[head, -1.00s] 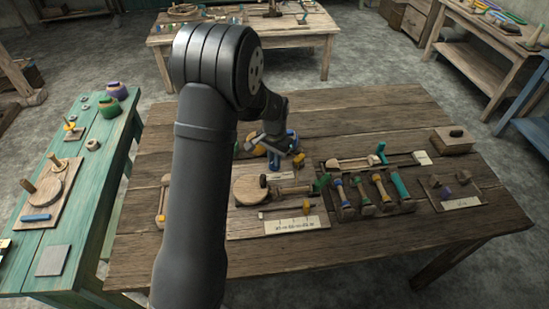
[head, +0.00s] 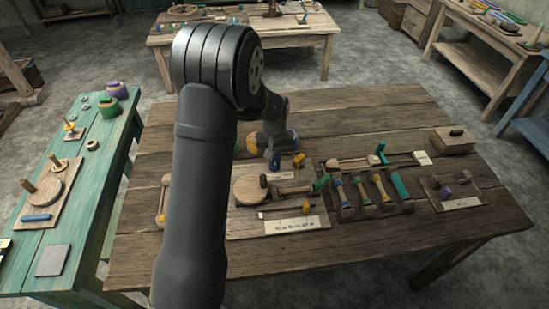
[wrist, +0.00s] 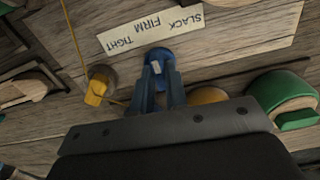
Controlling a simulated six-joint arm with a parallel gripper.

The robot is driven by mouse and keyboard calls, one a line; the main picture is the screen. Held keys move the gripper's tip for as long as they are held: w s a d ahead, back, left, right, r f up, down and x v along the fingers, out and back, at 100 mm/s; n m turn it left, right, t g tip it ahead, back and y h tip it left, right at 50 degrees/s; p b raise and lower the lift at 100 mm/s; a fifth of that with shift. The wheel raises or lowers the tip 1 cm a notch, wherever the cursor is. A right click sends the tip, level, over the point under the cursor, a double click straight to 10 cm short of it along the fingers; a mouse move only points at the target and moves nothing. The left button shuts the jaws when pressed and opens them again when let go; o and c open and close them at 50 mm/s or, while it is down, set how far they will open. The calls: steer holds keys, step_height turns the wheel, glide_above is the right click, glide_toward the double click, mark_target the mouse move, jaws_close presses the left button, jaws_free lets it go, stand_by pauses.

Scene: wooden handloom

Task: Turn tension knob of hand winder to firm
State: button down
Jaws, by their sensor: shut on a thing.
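The blue tension knob (wrist: 158,54) shows in the wrist view, just beside a pale label strip (wrist: 150,29) reading SLACK, FIRM and TIGHT. My gripper (wrist: 160,80) has its two fingers closed on the knob's sides. A small light mark shows between the fingers; which word the knob points to I cannot tell. In the head view my gripper (head: 274,163) is down at the winder, behind the round wooden disc, and hides the knob. The label (head: 281,175) is partly visible there.
A yellow-tipped peg (wrist: 96,92) stands close left of the knob in the wrist view. A green-topped wooden piece (wrist: 285,112) is at the right. In the head view, a dark tray (head: 345,212) of spools and a larger label board (head: 295,225) lie nearby.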

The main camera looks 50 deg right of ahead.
mark_target(275, 160)
steer(key=shift+n, duration=0.3)
steer(key=c, duration=1.4)
jaws_free()
steer(key=shift+c, duration=0.2)
step_height(275, 160, up, 17)
steer(key=shift+r, duration=0.2)
step_height(275, 160, down, 18)
steer(key=shift+r, duration=0.25)
steer(key=shift+r, duration=0.1)
